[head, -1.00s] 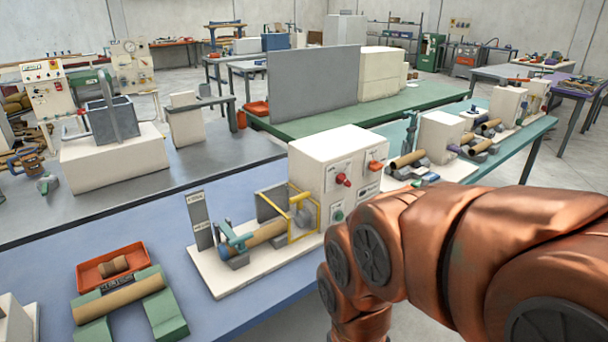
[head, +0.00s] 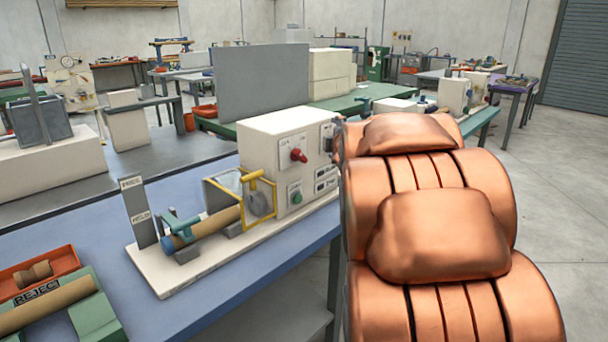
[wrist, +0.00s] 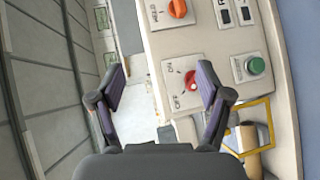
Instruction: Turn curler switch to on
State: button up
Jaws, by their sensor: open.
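The winder's white control box (head: 262,138) stands on the blue bench. A red rotary switch (head: 298,156) sits on its front plate; its lettering is too small to read surely. In the wrist view the red switch (wrist: 190,79) lies just left of my right fingertip. An orange switch (wrist: 177,9) is above it, and a green button (wrist: 256,66) is to its right. My gripper (wrist: 160,67) is open and empty, its fingers spread before the panel. I cannot tell whether it touches anything. In the head view my copper arm hides the gripper and the panel's right part.
A yellow guard frame (head: 263,190) and a brown tube (head: 215,222) are on the machine's base, left of the box. A red reject tray (head: 62,262) lies at lower left. Open grey floor (head: 560,190) shows at right.

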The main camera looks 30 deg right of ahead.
jog(key=w+d+f+n+t+y+b, duration=0.1)
jog(key=w+f+n+t+y+b, duration=0.2)
jog(key=n, duration=0.5)
jog(key=n+y+b, duration=0.6)
jog(key=n+y, duration=0.2)
jog(key=n, duration=0.1)
send_near(304, 157)
jog(key=d+x, duration=0.1)
jog(key=x, duration=0.2)
jog(key=shift+t, duration=0.4)
jog(key=shift+a+f+x, duration=0.1)
jog(key=shift+a+x, duration=0.05)
jog(key=shift+x, duration=1.05)
jog(key=shift+a+f+x, duration=0.15)
jog(key=shift+a+x, duration=0.05)
jog(key=shift+x, duration=0.95)
jog(key=shift+a+f+x, duration=0.1)
jog(key=shift+a+x, duration=0.05)
jog(key=shift+x, duration=1.05)
jog(key=shift+s, duration=0.1)
jog(key=shift+c, duration=0.3)
jog(key=c, duration=1.1)
